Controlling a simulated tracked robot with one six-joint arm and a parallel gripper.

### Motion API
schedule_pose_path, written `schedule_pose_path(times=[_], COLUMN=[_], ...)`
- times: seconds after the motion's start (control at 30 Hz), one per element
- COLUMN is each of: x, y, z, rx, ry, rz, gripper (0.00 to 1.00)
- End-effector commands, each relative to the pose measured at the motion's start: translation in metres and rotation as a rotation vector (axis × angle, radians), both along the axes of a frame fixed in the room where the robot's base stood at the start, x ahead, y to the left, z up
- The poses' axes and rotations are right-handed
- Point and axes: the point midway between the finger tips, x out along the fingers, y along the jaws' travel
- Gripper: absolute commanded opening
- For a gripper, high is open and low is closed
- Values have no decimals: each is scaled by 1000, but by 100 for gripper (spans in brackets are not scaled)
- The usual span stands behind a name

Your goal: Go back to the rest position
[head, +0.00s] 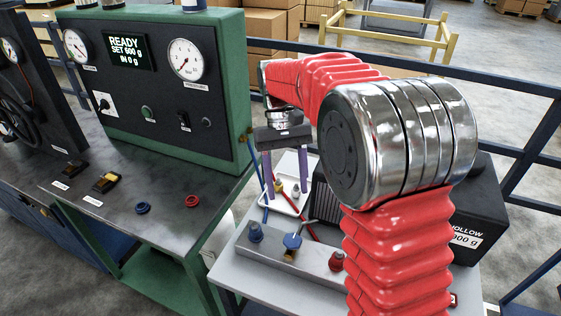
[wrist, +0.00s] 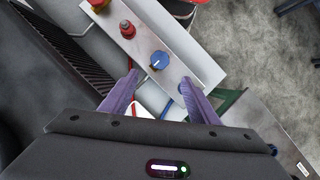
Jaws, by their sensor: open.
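My gripper (head: 287,192) hangs fingers-down over the back left part of the grey trolley (head: 228,268), near a white tray (head: 290,208). Its two purple fingers are apart, with nothing seen held between them. In the wrist view the open fingers (wrist: 160,80) point toward a grey block with a blue knob (wrist: 158,60) and a red fitting (wrist: 127,30). My red-sleeved arm is bent up and over the trolley and hides part of its top.
The grey block (head: 315,262) stands in front of the tray, carrying blue and red fittings. A black box (head: 478,210) is at the right. A green-framed bench (head: 110,220) with a gauge panel (head: 150,90) stands left. Blue rails (head: 500,90) run behind.

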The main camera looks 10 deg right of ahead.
Motion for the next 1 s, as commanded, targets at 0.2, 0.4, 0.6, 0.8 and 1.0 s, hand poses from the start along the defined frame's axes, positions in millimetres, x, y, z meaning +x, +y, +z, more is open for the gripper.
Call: schedule_pose_path(times=[0.2, 0.4, 0.6, 0.8, 1.0], x=[3, 9, -3, -21, -43], y=[0, 1, -2, -8, -16], z=[-1, -21, -36, -33, -24], rx=[2, 8, 16, 25, 34], ry=[-14, -58, -119, -196, -287], rz=[1, 2, 1, -5, -14], gripper=[55, 55, 55, 55, 55])
